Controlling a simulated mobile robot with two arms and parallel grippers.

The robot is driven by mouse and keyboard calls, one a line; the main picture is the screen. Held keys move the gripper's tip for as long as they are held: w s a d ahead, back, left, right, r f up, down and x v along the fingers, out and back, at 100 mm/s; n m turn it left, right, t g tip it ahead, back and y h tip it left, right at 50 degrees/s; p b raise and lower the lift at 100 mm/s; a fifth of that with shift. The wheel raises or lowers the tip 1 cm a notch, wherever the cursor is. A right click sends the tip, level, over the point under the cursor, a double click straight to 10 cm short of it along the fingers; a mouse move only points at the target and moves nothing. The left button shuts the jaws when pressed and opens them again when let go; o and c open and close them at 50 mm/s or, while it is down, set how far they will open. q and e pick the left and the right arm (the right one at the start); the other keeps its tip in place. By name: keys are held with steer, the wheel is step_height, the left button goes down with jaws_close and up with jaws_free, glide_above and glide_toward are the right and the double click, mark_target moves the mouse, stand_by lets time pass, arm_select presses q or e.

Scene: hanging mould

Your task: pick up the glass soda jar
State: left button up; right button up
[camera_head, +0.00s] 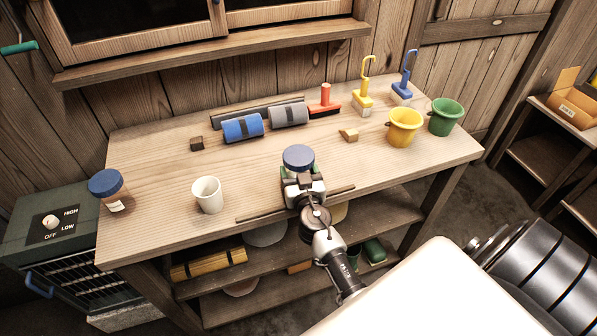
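Two jars with blue lids stand on the wooden workbench (150,212). One jar (298,157) is near the middle of the front part; its lid shows, but its body is mostly hidden behind my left gripper. The other jar (109,189) is at the left end, brownish with a pale label too small to read. I cannot tell which one is the soda jar. My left gripper (302,176) is right at the middle jar, just below its lid in the picture. Whether its fingers are closed on the jar is hidden. My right gripper is not in view.
A white cup (208,195) stands left of my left gripper. Blue (243,128) and grey rollers (289,115), a red brush (325,104), and yellow (404,127) and green pots (445,116) stand behind and right. A thin rod (262,215) lies along the front edge.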

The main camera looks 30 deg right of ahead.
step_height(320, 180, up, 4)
steer(key=p, duration=0.2)
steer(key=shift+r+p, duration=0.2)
steer(key=shift+p, duration=0.1)
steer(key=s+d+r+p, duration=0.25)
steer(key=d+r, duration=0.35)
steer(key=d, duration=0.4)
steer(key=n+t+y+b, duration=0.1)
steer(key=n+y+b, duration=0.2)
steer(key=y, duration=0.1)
glide_toward(298, 160)
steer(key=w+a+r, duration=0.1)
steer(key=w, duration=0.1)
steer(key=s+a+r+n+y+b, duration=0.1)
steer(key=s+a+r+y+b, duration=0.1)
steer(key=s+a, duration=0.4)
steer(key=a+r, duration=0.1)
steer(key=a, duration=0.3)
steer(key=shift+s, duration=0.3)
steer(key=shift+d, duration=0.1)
